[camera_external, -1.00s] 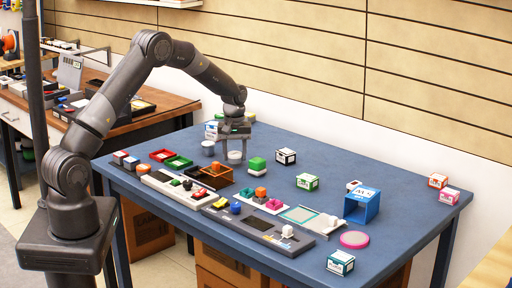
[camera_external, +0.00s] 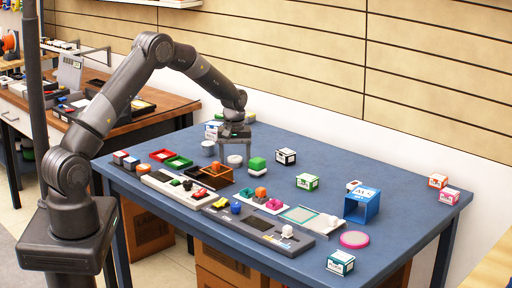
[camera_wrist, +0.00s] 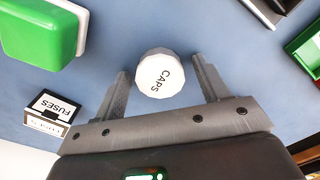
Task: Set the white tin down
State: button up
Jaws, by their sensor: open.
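The white tin (camera_external: 234,160) stands upright on the blue table (camera_external: 330,222) in the external view. In the wrist view the tin (camera_wrist: 159,76) shows its round white lid with the word CAPS. My gripper (camera_wrist: 161,72) is open, with one finger to each side of the tin and visible gaps between. The external view shows my gripper (camera_external: 235,147) just behind and above the tin, apart from it.
A green-topped block (camera_external: 257,164) and a FUSES box (camera_wrist: 50,112) sit near the tin. A grey cup (camera_external: 208,148) is at its left, and an orange-brown divided tray (camera_external: 222,181) lies in front.

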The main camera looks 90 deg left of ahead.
aim_at(235, 158)
notch_tip(235, 158, up, 12)
jog(key=w+d+r+m+t, duration=0.15)
jog(key=d+r+m, duration=0.25)
jog(key=d+r, duration=0.9)
jog(key=s+d+r+m+t, duration=0.1)
jog(key=s+d+r+m, duration=0.2)
jog(key=d, duration=0.6)
jog(key=s+d+r+m+t, duration=0.1)
jog(key=s+d+m, duration=0.3)
jog(key=d, duration=0.5)
jog(key=s+d+r+m+t, duration=0.1)
jog(key=s+d+r+m, duration=0.15)
jog(key=s+d, duration=0.45)
jog(key=s+d+f+m+t, duration=0.1)
jog(key=s+d+f+m, duration=0.2)
jog(key=s+d, duration=0.5)
jog(key=shift+s+d+m, duration=0.2)
jog(key=shift+d+m, duration=0.55)
jog(key=shift+d, duration=0.45)
